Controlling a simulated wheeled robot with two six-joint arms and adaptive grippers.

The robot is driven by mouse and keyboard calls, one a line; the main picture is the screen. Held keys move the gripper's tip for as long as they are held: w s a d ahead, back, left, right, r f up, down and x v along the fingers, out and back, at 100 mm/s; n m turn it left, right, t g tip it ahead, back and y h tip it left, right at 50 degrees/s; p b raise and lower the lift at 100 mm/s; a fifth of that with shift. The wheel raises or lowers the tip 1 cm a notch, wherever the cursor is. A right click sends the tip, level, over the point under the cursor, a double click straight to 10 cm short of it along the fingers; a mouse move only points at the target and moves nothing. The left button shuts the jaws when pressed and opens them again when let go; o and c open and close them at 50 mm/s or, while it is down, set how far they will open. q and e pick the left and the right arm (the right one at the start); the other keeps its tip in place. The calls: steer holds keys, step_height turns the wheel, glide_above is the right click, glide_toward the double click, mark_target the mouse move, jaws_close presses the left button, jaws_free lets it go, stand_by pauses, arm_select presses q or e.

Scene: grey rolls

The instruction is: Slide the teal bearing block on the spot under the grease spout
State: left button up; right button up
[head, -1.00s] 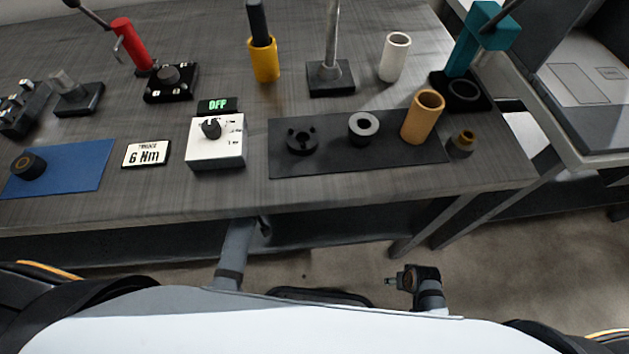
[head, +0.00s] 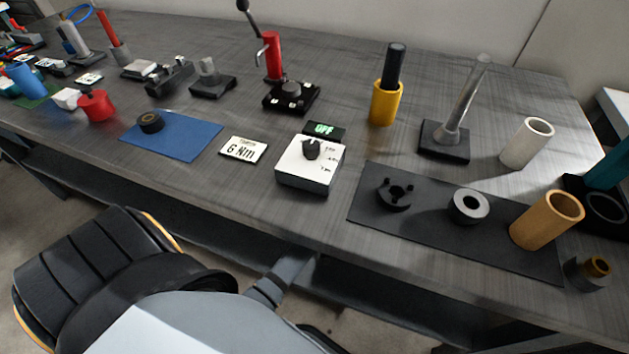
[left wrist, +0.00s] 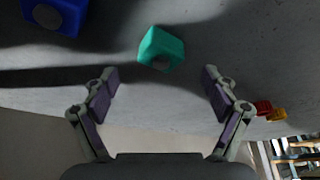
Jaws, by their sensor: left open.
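In the left wrist view a teal block (left wrist: 161,46) with a dark round spot on its near face rests on the grey surface. My left gripper (left wrist: 160,75) is open and empty. The block is ahead of the gap between its fingertips, roughly centred and apart from both. In the head view a small teal thing (head: 9,89) shows at the far left edge, partly hidden by a blue cylinder; I cannot tell whether it is the same block. I cannot make out the grease spout or the spot under it. My right gripper is not in view.
In the left wrist view a blue block (left wrist: 54,16) stands upper left, and small red and yellow pieces (left wrist: 270,110) lie at the right. In the head view a red pot (head: 96,106), blue mat (head: 190,142), white switch box (head: 309,166) and dark mat (head: 425,225) line the bench.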

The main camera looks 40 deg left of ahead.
arm_select(q)
steer(key=shift+b+x, duration=0.45)
steer(key=shift+x, duration=0.75)
steer(key=shift+a+f+b, duration=0.15)
steer(key=shift+f+b, duration=0.25)
steer(key=shift+f, duration=0.3)
steer(key=shift+w+a+f, duration=0.1)
steer(key=shift+w+f, duration=0.05)
steer(key=shift+f, duration=0.05)
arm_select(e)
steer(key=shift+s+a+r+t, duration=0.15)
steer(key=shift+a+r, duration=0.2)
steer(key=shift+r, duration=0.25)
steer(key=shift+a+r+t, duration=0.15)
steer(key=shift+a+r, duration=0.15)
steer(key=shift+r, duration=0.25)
arm_select(q)
steer(key=shift+c, duration=0.3)
steer(key=c, duration=1.4)
